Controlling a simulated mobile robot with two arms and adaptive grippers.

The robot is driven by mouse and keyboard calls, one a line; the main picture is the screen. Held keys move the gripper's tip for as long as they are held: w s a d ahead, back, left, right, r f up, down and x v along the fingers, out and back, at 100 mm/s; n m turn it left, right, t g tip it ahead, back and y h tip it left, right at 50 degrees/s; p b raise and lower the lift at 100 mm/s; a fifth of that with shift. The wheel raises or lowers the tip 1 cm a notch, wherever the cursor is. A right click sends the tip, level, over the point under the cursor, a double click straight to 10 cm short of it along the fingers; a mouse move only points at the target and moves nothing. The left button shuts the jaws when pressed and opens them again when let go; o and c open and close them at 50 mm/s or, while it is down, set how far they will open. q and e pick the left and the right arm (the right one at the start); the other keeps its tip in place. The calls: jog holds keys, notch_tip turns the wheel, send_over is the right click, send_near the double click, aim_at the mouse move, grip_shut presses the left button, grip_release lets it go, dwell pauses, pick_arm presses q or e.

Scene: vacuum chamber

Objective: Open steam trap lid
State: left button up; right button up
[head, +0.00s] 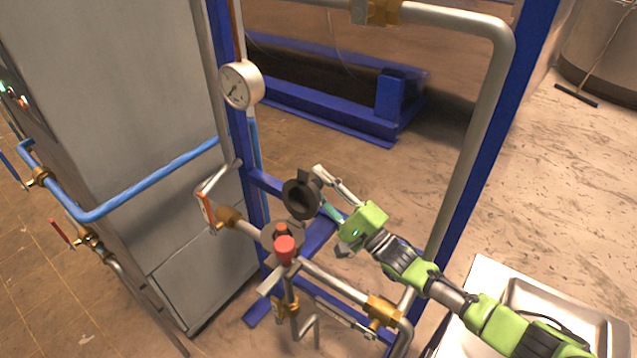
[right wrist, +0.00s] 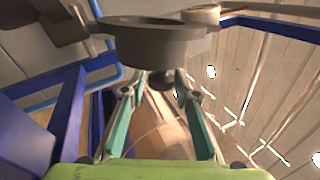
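The steam trap lid (head: 302,193) is a dark round piece. In the head view it stands tilted up, above and to the right of the grey steam trap body (head: 283,234) on the pipe. It also shows as a dark ring-like piece in the right wrist view (right wrist: 155,45). My right gripper (head: 323,190) is just right of the lid, its two fingers spread. In the right wrist view its fingers (right wrist: 160,82) reach toward the lid's underside, with a small dark knob between the tips. I cannot tell whether they touch. My left gripper is not in view.
Blue frame posts (head: 483,160) and grey pipes (head: 480,125) surround the work area. A pressure gauge (head: 240,85) is up left, and a metal tray (head: 490,275) is at lower right.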

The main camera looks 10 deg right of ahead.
jog(key=shift+r, duration=0.1)
notch_tip(320, 180, up, 10)
jog(key=shift+f, duration=0.1)
dwell(0.3)
